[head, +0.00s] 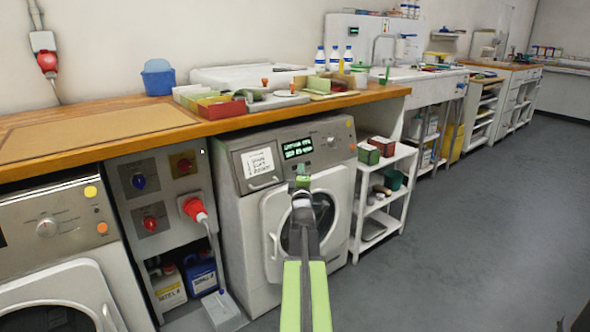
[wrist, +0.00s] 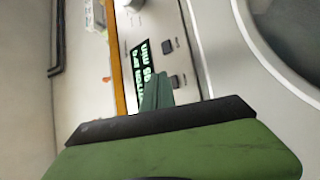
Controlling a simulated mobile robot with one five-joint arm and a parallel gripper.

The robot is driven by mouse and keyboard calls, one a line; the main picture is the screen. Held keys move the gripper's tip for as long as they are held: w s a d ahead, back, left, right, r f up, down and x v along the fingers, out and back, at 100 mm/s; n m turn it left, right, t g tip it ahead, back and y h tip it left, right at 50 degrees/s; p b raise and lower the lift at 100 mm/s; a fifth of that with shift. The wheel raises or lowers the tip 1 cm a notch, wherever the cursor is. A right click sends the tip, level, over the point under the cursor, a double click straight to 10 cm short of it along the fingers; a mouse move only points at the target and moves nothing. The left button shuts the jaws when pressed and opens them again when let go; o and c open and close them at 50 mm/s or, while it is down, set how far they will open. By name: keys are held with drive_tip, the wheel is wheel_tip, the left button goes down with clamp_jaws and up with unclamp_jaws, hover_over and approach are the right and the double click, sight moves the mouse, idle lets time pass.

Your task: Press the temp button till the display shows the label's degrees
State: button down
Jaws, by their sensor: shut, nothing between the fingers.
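The washing machine (head: 245,215) in the middle has a lit green display (head: 297,147) on its panel. The display also shows in the wrist view (wrist: 143,62), sideways, its digits too blurred to read surely. A white handwritten label (head: 260,163) is on the drawer front left of the display; its writing is too small to read. Two small dark buttons, one (wrist: 167,46) and another (wrist: 175,82), sit beside the display; I cannot tell which is temp. My gripper (head: 302,171) is shut and empty, in front of the panel just below the display. I cannot tell whether its tips (wrist: 155,88) touch.
A second washer (head: 50,240) stands at the left. Between them is a panel with a red plug (head: 194,208) and its cable. A wooden worktop (head: 100,125) runs above the machines. A white shelf (head: 380,200) stands right of the washer. The grey floor (head: 480,220) at right is clear.

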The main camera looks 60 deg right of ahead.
idle(0.5)
drive_tip(key=shift+w+d+f, duration=0.1)
drive_tip(key=shift+w+d, duration=0.05)
drive_tip(key=shift+w, duration=0.2)
drive_tip(key=shift+w+d+f, duration=0.1)
drive_tip(key=shift+w, duration=0.2)
idle(0.5)
drive_tip(key=shift+s+a+r, duration=0.2)
drive_tip(key=shift+s, duration=0.5)
drive_tip(key=s, duration=0.1)
drive_tip(key=s+a+r+p, duration=0.1)
drive_tip(key=s, duration=0.2)
drive_tip(key=shift+s+a+r, duration=0.25)
drive_tip(key=shift+a+r, duration=0.05)
idle(3.4)
